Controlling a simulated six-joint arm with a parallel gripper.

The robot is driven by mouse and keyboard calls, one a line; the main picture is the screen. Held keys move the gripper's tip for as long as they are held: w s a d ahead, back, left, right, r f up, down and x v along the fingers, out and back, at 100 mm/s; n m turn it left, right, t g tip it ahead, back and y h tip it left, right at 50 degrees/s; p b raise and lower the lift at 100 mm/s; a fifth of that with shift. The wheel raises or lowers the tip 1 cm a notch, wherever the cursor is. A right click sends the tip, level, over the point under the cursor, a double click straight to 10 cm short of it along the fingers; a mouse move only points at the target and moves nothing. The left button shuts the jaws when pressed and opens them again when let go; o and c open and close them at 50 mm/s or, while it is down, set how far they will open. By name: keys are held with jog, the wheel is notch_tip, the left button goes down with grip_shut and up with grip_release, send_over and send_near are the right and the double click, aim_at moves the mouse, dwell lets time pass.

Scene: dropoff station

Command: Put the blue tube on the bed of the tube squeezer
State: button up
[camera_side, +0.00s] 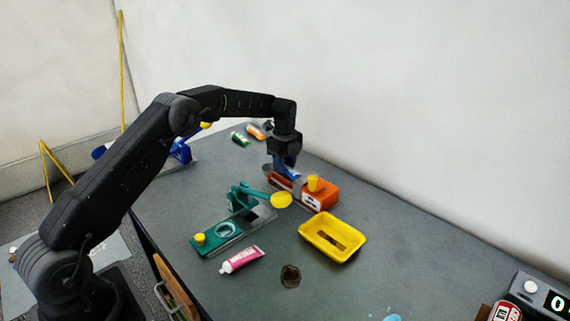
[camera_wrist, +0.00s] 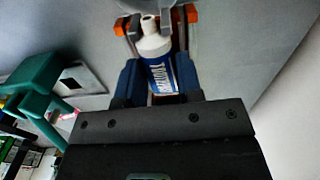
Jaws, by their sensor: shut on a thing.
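My gripper (camera_side: 285,170) is shut on the blue tube (camera_wrist: 160,72), which has a white shoulder and cap. In the wrist view the tube lies between the two blue fingers of my gripper (camera_wrist: 158,84), its cap pointing away from my wrist. The orange device with a yellow knob, which looks like the tube squeezer (camera_side: 321,197), stands on the table just under and right of my gripper in the side view. Orange parts of it (camera_wrist: 120,27) show on both sides of the cap in the wrist view. I cannot tell whether the tube touches its bed.
A green press (camera_side: 217,231) with a yellow-ended lever stands left of the orange device. A yellow tray (camera_side: 333,237) and a pink tube (camera_side: 241,260) lie nearer the front. Two other tubes (camera_side: 241,138) lie at the back. A can (camera_side: 506,311) stands at the right.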

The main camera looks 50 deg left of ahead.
jog(key=o, duration=0.8)
jog(key=shift+c, duration=0.2)
jog(key=shift+r, duration=0.15)
jog(key=shift+r, duration=3.4)
